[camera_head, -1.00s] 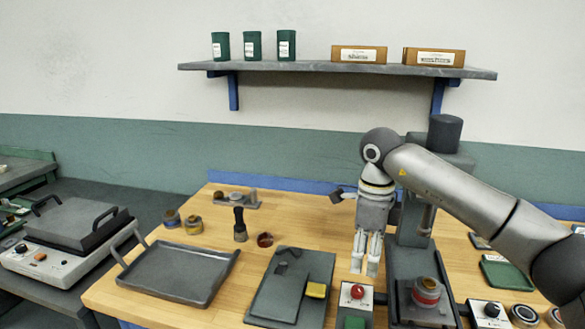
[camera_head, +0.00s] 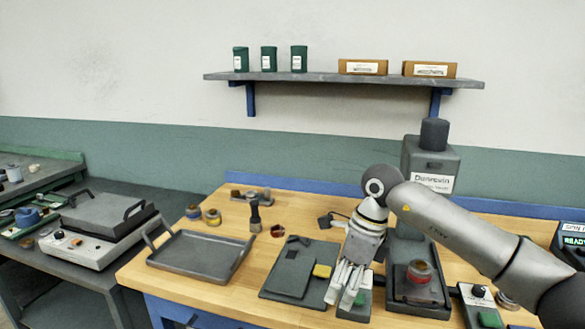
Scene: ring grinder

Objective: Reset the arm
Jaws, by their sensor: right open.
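My right arm reaches in from the right. My right gripper (camera_head: 343,288) points down over the wooden bench, its fingers apart and nothing seen between them. Its fingertips are in front of a small control box with a green button (camera_head: 360,299), and partly hide it. A grey machine (camera_head: 430,163) with a label stands behind my arm. On its base (camera_head: 418,299) sits a ring-like part (camera_head: 419,271) of red and brown. My left gripper does not show.
An empty grey tray (camera_head: 201,253) with handles is further left. A black-handled tool (camera_head: 255,215) stands behind it. A shelf (camera_head: 340,79) with green containers and boxes hangs above.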

